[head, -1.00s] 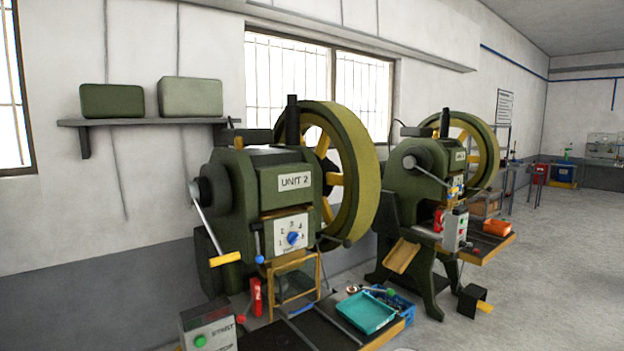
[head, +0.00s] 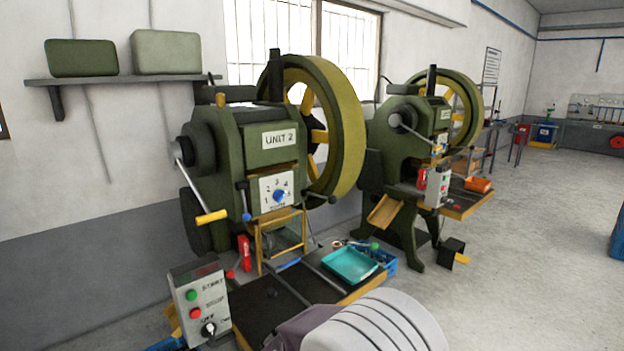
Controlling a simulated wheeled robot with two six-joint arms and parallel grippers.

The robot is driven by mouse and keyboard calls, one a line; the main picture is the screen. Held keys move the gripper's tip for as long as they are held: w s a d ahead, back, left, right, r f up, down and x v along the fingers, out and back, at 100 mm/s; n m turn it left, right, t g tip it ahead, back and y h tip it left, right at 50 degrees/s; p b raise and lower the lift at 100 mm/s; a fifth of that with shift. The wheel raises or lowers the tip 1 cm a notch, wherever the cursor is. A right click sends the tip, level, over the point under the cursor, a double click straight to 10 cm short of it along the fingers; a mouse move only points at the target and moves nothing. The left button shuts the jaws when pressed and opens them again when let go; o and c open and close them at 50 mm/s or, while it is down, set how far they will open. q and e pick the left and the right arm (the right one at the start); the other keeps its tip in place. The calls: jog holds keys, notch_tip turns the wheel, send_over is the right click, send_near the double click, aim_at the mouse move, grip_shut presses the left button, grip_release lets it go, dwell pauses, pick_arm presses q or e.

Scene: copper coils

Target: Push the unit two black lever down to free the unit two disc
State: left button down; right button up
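The green unit two machine (head: 225,150) stands left of centre in the head view, with a "UNIT 2" label on its front. Its large green disc (head: 349,130) with yellow spokes stands upright on its right side. A lever with a black knob (head: 332,199) sticks out on the right, by the disc's lower edge, roughly level. Another lever (head: 241,186) has a black end and a blue ball and hangs left of the dial. A thick black upright bar (head: 275,75) stands on top. Neither of my grippers is in view.
A control box (head: 199,304) with buttons stands in front. The bed holds a teal tray (head: 350,264). A second similar machine (head: 405,165) stands to the right. The grey floor (head: 520,240) at right is open. A pale rounded part at the bottom seems mine.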

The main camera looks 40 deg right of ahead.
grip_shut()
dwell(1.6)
